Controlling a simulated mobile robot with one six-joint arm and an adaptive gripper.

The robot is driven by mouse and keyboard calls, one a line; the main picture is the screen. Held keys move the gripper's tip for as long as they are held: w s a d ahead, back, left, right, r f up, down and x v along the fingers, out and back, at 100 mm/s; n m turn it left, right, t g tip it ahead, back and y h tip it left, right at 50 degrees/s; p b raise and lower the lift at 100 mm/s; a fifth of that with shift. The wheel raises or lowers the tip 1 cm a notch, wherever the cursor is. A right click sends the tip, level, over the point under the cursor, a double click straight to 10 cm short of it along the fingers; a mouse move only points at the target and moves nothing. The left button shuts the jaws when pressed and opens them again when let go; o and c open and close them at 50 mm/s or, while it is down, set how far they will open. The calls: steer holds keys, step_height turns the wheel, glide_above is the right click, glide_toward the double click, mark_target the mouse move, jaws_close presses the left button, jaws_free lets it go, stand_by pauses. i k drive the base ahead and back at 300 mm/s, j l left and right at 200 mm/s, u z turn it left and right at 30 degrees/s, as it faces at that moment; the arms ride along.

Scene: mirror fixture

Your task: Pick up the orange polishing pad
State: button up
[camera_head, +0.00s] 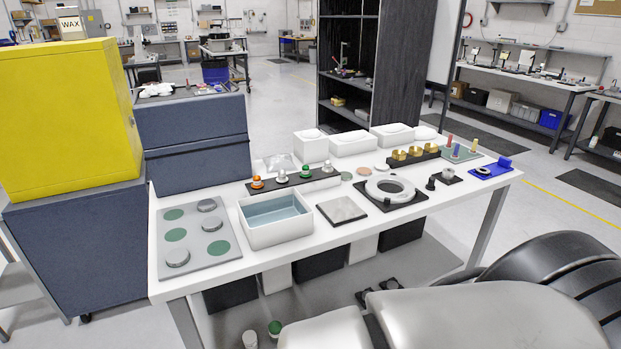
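A flat peach-orange disc (367,171) lies on the white table behind the grey ring fixture; it looks like the orange pad. A similar dull green disc (346,176) lies just left of it. A knob-like piece with orange on it (257,182) stands at the left end of a black strip. I cannot tell for certain which of the two orange things is the polishing pad. Both stand uncovered. My gripper is not in view; only large grey and black parts of my own body show at the lower right.
White boxes (352,143) stand along the back edge.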

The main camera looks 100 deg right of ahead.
mark_target(257, 184)
steer(key=z, duration=3.15)
